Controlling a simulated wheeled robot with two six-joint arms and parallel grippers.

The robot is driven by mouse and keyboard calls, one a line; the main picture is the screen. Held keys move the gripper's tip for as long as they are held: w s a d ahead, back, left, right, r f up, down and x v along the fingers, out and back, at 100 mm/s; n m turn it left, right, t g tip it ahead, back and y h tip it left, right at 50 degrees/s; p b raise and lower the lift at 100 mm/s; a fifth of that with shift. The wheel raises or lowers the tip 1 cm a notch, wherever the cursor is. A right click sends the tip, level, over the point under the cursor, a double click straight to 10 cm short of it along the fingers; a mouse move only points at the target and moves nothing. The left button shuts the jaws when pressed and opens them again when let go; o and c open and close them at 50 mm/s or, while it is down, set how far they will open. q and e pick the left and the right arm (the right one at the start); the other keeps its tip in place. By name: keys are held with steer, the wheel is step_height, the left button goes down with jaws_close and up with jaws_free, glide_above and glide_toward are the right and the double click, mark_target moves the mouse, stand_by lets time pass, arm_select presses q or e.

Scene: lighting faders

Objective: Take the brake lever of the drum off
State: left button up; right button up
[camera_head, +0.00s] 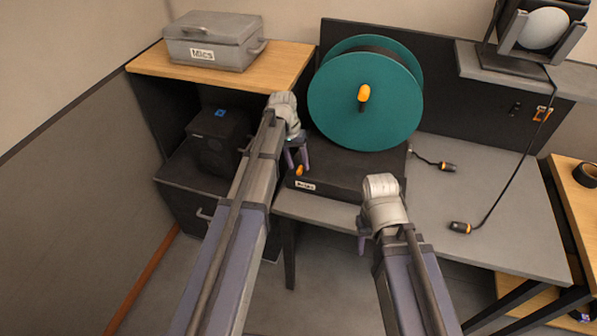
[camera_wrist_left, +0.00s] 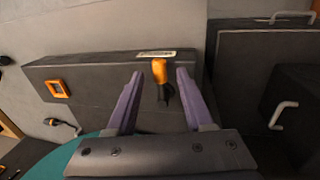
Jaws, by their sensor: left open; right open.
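The teal drum (camera_head: 345,120) stands on a dark base (camera_head: 345,180) on the grey table. The brake lever (camera_head: 299,170), with an orange tip, sits at the base's front left by a small white label (camera_head: 305,185). In the left wrist view the lever (camera_wrist_left: 159,71) shows its orange end and black shaft between my left gripper's spread purple fingers, with a gap on each side. My left gripper (camera_head: 298,158) is open, just above the lever. My right gripper (camera_head: 362,238) is open and empty at the table's front edge, partly hidden by its wrist.
An orange crank knob (camera_head: 363,94) sticks out of the drum's face. A black cable with plugs (camera_head: 460,227) lies on the table (camera_head: 500,235) at right. A dark box (camera_head: 218,140) stands on the lower cabinet at left; a grey "Mics" case (camera_head: 212,42) is above.

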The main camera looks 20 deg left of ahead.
arm_select(q)
steer(key=shift+d+f, duration=0.1)
steer(key=shift+f, duration=0.5)
jaws_close()
stand_by(1.1)
